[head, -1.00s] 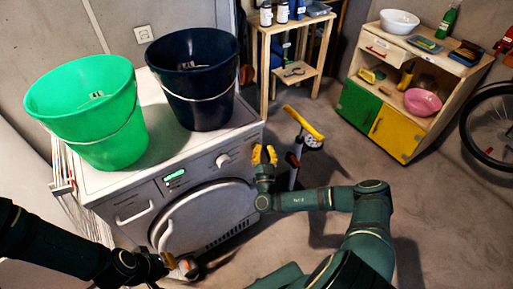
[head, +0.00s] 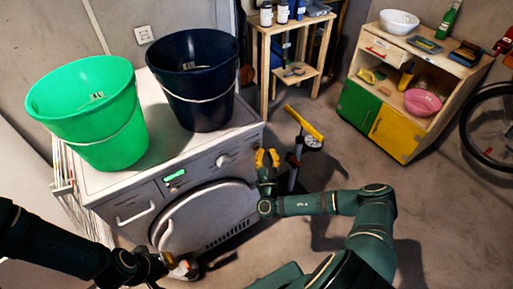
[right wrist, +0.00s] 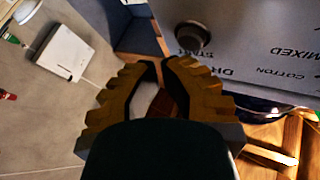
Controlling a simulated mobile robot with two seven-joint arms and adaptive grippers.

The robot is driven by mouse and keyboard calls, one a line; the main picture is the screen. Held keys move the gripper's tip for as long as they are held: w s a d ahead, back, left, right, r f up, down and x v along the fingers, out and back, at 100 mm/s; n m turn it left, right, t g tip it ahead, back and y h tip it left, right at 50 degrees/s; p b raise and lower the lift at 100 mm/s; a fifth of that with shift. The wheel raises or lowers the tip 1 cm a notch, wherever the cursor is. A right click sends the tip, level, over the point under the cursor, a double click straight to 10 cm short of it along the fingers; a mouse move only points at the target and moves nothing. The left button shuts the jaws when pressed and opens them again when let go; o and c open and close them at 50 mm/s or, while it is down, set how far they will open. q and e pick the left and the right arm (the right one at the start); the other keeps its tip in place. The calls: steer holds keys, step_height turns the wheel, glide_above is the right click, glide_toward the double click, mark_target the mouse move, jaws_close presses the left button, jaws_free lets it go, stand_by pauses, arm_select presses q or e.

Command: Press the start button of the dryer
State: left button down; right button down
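The white dryer (head: 190,170) stands left of centre in the head view, with a round white knob (head: 222,161) and a green-lit display (head: 176,175) on its front panel. In the right wrist view, a dark round button (right wrist: 190,37) marked START sits on the grey panel. My right gripper (head: 267,156) has yellow fingers and is in front of the dryer's right end. In the right wrist view its fingertips (right wrist: 160,65) are close together, empty, and appear just short of the button. My left gripper (head: 183,267) is low in front of the dryer door; its fingers are unclear.
A green bucket (head: 95,115) and a dark blue bucket (head: 197,85) stand on the dryer. A wooden shelf (head: 292,30) is behind it. A yellow-topped stand (head: 304,124) is just right of my right gripper. A cabinet (head: 400,125) and a bicycle wheel (head: 490,125) are right.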

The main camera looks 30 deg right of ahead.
steer(key=s+p, duration=0.1)
steer(key=s, duration=0.4)
steer(key=shift+d, duration=0.2)
stand_by(0.8)
